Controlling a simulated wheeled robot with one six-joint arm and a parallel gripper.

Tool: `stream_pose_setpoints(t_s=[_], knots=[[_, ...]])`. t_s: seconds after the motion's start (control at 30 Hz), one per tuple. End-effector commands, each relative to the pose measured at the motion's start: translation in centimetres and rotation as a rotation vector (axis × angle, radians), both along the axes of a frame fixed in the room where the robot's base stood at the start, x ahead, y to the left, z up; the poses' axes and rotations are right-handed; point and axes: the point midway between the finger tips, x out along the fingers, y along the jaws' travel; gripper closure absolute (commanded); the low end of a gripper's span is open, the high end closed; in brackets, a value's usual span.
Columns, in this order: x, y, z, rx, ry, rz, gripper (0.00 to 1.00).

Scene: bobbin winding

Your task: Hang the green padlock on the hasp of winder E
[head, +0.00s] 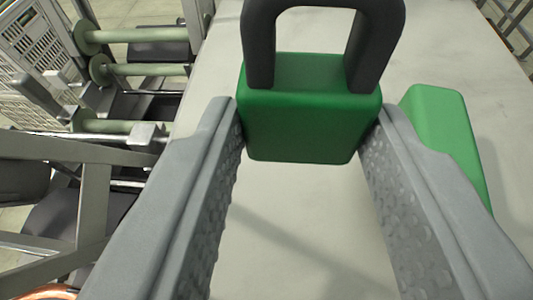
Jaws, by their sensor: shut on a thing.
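The green padlock (310,122) has a thick dark shackle (375,45) that points up toward the top of the head view. My gripper (310,130) is shut on the padlock's green body, one finger on each side. The padlock is in front of a pale grey flat surface (290,225); I cannot tell how far it is from it. The hasp of winder E cannot be made out in this view.
A second green block-like thing (440,125) is partly hidden behind the right finger. On the left are machine frames with pale green rollers (140,70), metal bars and a grey slatted crate (35,50). The pale surface is otherwise clear.

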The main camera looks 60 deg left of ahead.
Motion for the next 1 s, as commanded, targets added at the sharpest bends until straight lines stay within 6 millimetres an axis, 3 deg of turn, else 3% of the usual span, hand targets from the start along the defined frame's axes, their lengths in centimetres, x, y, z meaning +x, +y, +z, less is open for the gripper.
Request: stream_pose_setpoints(t_s=[0.2, 0.47, 0.7, 1.0], knots=[[0.0, 0.0, -3.8, 0.001, 0.004, 0.0, 1.0], [0.0, 0.0, -5.7, 0.001, 0.002, -0.001, 1.0], [0.0, 0.0, -8.5, 0.002, 0.002, -0.001, 1.0], [0.0, 0.0, -9.0, 0.001, 0.001, 0.0, 1.0]])
